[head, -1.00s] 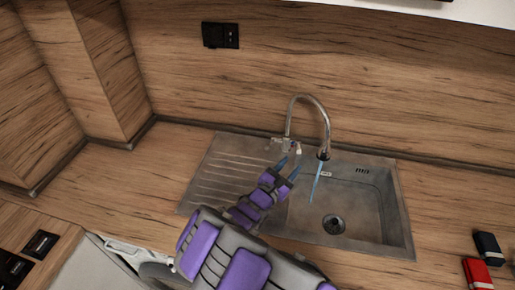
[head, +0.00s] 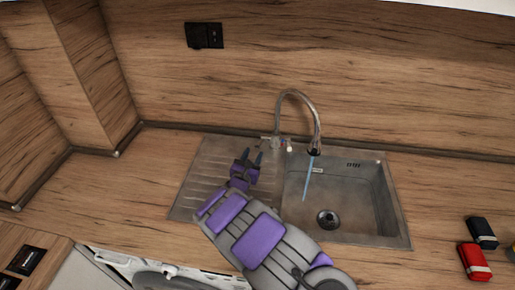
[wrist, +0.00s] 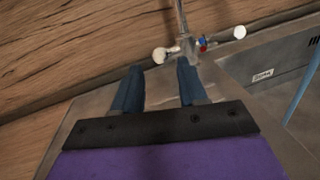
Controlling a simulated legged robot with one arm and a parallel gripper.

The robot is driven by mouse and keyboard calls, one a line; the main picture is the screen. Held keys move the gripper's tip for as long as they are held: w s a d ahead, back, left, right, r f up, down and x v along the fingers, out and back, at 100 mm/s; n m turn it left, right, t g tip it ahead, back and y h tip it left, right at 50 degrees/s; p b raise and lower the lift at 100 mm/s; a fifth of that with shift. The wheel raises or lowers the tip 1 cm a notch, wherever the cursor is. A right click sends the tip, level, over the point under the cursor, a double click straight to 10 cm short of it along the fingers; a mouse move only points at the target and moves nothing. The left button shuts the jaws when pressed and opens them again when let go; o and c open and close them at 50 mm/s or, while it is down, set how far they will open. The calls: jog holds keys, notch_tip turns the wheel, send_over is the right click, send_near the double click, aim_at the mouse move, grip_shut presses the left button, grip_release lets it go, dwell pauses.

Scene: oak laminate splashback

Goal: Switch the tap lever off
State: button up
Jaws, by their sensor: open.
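The chrome tap (head: 317,122) stands at the back edge of the sink, with a curved spout. A blue stream of water (head: 308,180) runs from the spout into the basin; it also shows at the right of the wrist view (wrist: 304,88). The tap lever (head: 288,145) is small in the head view. In the wrist view, the tap body has pale-ended handles on both sides, the left one (wrist: 160,55) and the right one (wrist: 239,32), with a red and blue mark between. My gripper (head: 253,156) is open and empty, left of the tap and apart from it. Its blue fingers (wrist: 160,68) point towards the left handle.
The steel sink (head: 395,225) has a ribbed drainboard under my gripper and a basin at right. A red box (head: 474,262) and a black box (head: 482,233) lie on the counter at right. The wooden splashback (head: 400,90) rises behind the tap.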

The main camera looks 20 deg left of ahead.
aim_at(258, 144)
jog(key=w, duration=0.4)
jog(key=shift+w+a+b, duration=0.15)
jog(key=shift+a+b, duration=0.1)
jog(key=shift+b, duration=0.05)
jog(key=shift+w+d, duration=0.2)
jog(key=shift+w, duration=0.6)
jog(key=shift+a, duration=0.1)
grip_shut()
